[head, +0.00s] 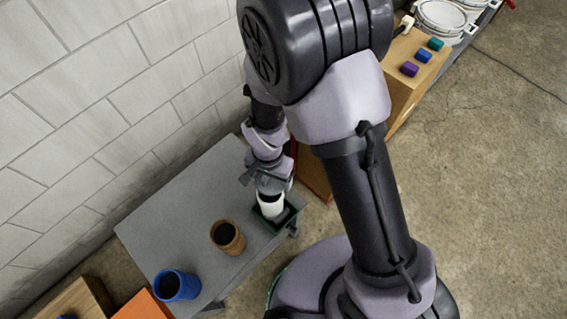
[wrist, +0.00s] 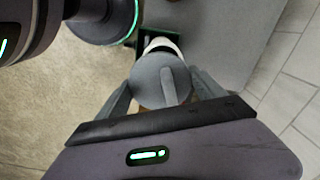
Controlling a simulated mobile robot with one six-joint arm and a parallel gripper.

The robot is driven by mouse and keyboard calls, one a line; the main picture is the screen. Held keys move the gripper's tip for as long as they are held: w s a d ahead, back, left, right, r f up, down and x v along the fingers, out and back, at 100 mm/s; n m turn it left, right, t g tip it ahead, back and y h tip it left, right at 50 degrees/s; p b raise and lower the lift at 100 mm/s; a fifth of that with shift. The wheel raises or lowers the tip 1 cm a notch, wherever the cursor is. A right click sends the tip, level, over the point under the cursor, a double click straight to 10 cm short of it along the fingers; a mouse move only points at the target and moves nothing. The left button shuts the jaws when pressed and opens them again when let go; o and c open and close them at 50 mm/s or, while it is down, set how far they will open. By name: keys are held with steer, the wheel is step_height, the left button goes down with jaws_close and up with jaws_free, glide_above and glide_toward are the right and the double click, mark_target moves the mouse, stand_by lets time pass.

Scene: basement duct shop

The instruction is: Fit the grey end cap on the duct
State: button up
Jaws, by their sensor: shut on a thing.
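The grey end cap (wrist: 160,84), a round disc with a raised rib, is between the two fingers of my gripper (wrist: 165,80) in the wrist view. The white duct (head: 271,207) stands in a dark green holder (head: 291,218) on the grey table's right end. The duct's white upper part (wrist: 163,44) shows just past the cap in the wrist view. My gripper (head: 270,186) is right above the duct in the head view. The cap overlaps the duct's end in the wrist view; I cannot tell whether it touches or is seated.
The grey table (head: 185,205) also bears a brown cylinder (head: 228,237) and a blue cylinder (head: 176,285), both open at the top. A block wall (head: 120,110) runs behind it. An orange box (head: 146,306) is at the lower left. A wooden bench (head: 402,90) stands upper right.

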mark_target(269, 188)
steer(key=f+b, duration=0.1)
steer(key=f, duration=0.1)
steer(key=f+b, duration=0.1)
steer(key=f, duration=0.1)
steer(key=f+b, duration=0.2)
steer(key=shift+a, duration=0.4)
steer(key=shift+r+b, duration=0.1)
steer(key=shift+b, duration=0.2)
stand_by(0.7)
steer(key=shift+f+b, duration=0.65)
steer(key=shift+f, duration=0.1)
steer(key=o, duration=1.1)
steer(key=shift+r, duration=0.1)
step_height(269, 188, up, 11)
steer(key=p, duration=0.8)
steer(key=shift+r, duration=0.1)
